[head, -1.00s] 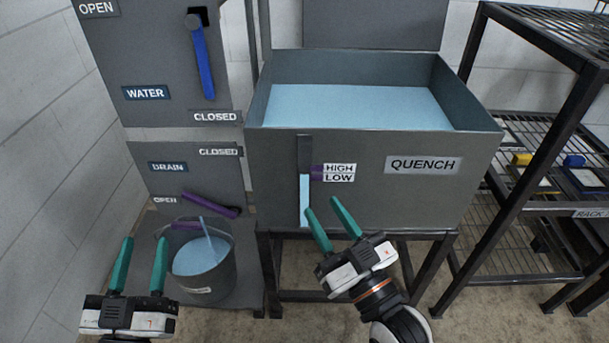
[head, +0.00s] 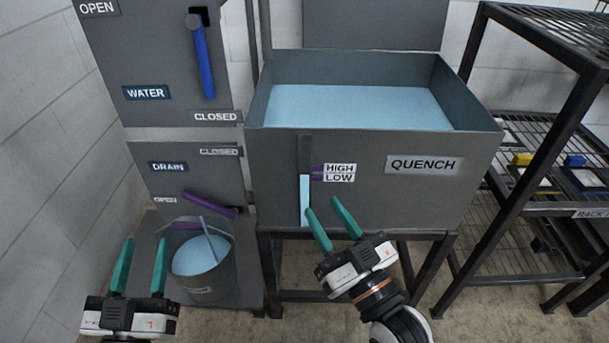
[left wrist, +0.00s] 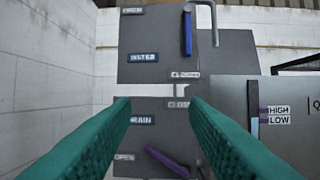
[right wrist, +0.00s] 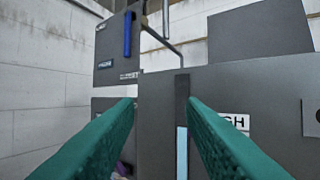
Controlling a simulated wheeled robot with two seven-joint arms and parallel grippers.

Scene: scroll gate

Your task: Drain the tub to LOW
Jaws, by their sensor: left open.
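The grey QUENCH tub (head: 350,150) holds light blue liquid (head: 360,106). The gauge strip (head: 305,200) on its front has a light blue column whose top is about level with the LOW label (head: 340,178), below HIGH (head: 339,168). The purple DRAIN lever (head: 208,204) slants, its left end near the OPEN label (head: 165,200); it also shows in the left wrist view (left wrist: 167,161). My left gripper (head: 140,265) is open and empty, lower left, apart from the lever. My right gripper (head: 322,222) is open and empty before the tub front.
A bucket (head: 200,285) of light blue liquid stands below the drain panel, with a light blue stream or stick in it. The blue WATER lever (head: 203,62) hangs down toward CLOSED (head: 215,117). A dark wire rack (head: 530,210) stands at the right.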

